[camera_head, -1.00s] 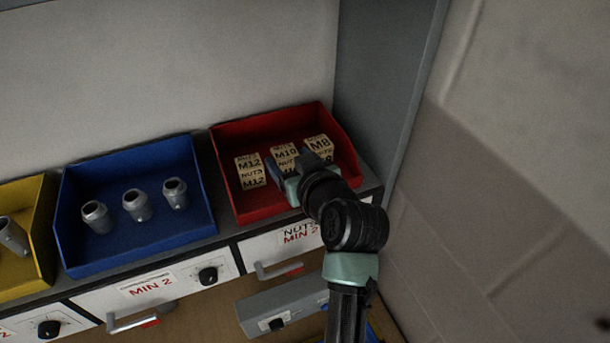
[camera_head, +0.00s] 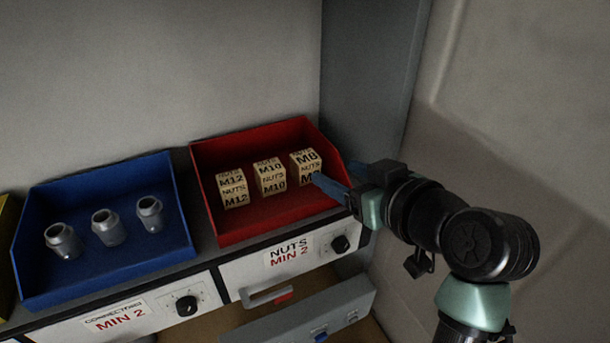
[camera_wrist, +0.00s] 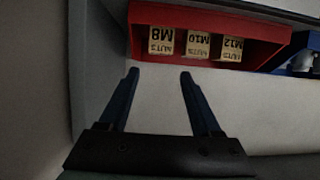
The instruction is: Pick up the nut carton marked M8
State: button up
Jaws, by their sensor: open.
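The M8 nut carton (camera_head: 306,163) is a small tan box at the right end of a row in the red bin (camera_head: 232,149). In the wrist view the M8 carton (camera_wrist: 161,41) shows upside down at the left of the row. The M10 carton (camera_head: 270,176) and M12 carton (camera_head: 233,187) stand to its left in the head view. My gripper (camera_head: 318,182) is open, its blue fingers at the bin's right front, in front of the M8 carton and hiding part of its lower face. In the wrist view my gripper (camera_wrist: 158,73) has nothing between its fingers.
A blue bin (camera_head: 100,265) with several metal connectors (camera_head: 108,227) stands left of the red bin. A grey cabinet side wall (camera_head: 375,75) rises close on the right. Below the shelf is a drawer front labelled NUTS MIN 2 (camera_head: 290,252), with an open grey drawer (camera_head: 300,322).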

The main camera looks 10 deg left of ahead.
aim_at(305, 156)
jog(key=p+x, duration=0.2)
jog(key=x, duration=0.5)
jog(key=shift+w+a+r, duration=0.1)
jog(key=shift+a, duration=0.05)
jog(key=shift+w+a+p, duration=0.3)
jog(key=shift+w+p, duration=0.1)
jog(key=shift+p, duration=0.35)
jog(key=p+x, duration=0.2)
jog(key=x, duration=0.1)
jog(key=shift+w, duration=0.1)
jog(key=shift+w+a+f, duration=0.3)
jog(key=shift+w+f, duration=0.1)
jog(key=shift+c, duration=0.3)
grip_shut()
